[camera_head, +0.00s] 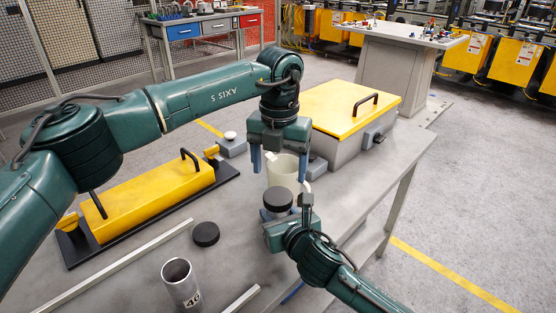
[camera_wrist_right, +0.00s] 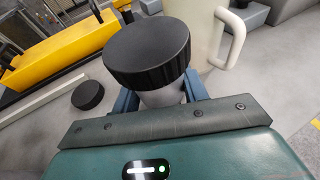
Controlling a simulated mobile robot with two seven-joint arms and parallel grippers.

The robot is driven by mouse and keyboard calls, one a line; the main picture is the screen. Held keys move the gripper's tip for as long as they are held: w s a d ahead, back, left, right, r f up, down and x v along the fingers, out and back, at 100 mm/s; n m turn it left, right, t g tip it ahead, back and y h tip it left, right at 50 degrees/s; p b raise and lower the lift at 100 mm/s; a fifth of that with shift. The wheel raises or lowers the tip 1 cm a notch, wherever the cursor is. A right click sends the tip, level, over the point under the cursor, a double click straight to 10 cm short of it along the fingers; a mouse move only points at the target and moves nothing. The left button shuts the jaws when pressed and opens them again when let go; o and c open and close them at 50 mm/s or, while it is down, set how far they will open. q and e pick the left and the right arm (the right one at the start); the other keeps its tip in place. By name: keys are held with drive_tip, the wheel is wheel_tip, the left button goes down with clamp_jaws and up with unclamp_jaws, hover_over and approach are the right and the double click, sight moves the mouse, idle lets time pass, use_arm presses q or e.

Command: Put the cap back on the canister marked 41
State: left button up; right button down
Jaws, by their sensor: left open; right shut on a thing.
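My right gripper (camera_wrist_right: 162,97) is shut on a grey metal canister (camera_wrist_right: 168,95). A black ribbed cap (camera_wrist_right: 147,50) is on top of this canister; whether it is fully seated I cannot tell, and no number shows. In the head view this cap (camera_head: 278,198) is just below the left gripper. My left gripper (camera_head: 280,162) is open, its blue fingers apart with nothing gripped. An open canister marked 46 (camera_head: 178,278) stands at the front of the table. Another black cap (camera_head: 205,234) lies on the table near it and also shows in the right wrist view (camera_wrist_right: 88,95).
A cream handled jug (camera_head: 284,172) stands behind the held canister, close to both grippers. A yellow-topped grey box (camera_head: 345,107) is at the back right. A yellow block on a black base (camera_head: 150,199) is at the left. Metal bars (camera_head: 120,265) lie in front of it.

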sight(278, 195)
use_arm(q)
drive_tip(key=n, duration=0.4)
drive_tip(key=shift+r+n, duration=0.1)
drive_tip(key=shift+n, duration=0.2)
drive_tip(key=n, duration=0.4)
drive_tip(key=shift+r, duration=0.15)
drive_tip(key=n, duration=0.4)
drive_tip(key=shift+r+n, duration=0.1)
drive_tip(key=shift+n, duration=0.2)
drive_tip(key=n, duration=0.4)
drive_tip(key=shift+a+r, duration=0.1)
drive_tip(key=shift+r, duration=0.05)
drive_tip(key=shift+f, duration=4.05)
drive_tip(key=shift+c, duration=0.3)
